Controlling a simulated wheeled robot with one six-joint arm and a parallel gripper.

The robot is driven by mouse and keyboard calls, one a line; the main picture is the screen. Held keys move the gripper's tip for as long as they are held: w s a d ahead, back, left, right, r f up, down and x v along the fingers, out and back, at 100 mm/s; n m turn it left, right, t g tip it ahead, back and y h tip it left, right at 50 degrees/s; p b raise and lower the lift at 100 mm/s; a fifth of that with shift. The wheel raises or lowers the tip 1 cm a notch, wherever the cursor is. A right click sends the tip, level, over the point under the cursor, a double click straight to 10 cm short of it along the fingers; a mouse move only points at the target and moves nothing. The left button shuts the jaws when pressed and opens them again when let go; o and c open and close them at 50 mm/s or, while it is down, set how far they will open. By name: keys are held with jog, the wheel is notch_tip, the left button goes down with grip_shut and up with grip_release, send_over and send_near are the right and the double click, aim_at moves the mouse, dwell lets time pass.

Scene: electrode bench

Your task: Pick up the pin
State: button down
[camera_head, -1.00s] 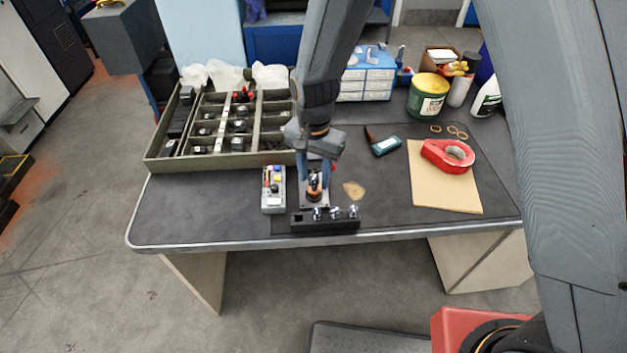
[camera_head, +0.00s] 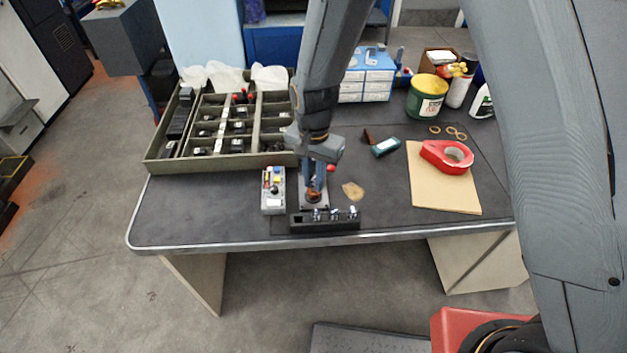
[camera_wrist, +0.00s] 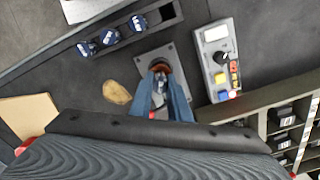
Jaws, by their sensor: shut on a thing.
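My gripper (camera_wrist: 162,98) points down over a small grey metal plate (camera_wrist: 181,60) on the bench. Its two blue fingers are shut on the pin (camera_wrist: 159,65), a small dark piece with a copper-brown ring that stands at the plate. The fingers hide much of the pin. I cannot tell whether the pin is clear of the plate.
A black rack (camera_head: 298,222) holding three blue-topped pieces (camera_wrist: 110,37) lies at the front edge. A control box (camera_head: 273,201) with coloured buttons is left of the gripper. A compartment tray (camera_head: 222,164) stands behind it. Red tape (camera_head: 435,155) lies on cardboard (camera_head: 440,200) at right.

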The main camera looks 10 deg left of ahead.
aim_at(314, 177)
notch_tip(314, 177, up, 9)
jog(key=shift+r+b, duration=0.1)
jog(key=shift+b, duration=1)
jog(key=shift+r, duration=0.35)
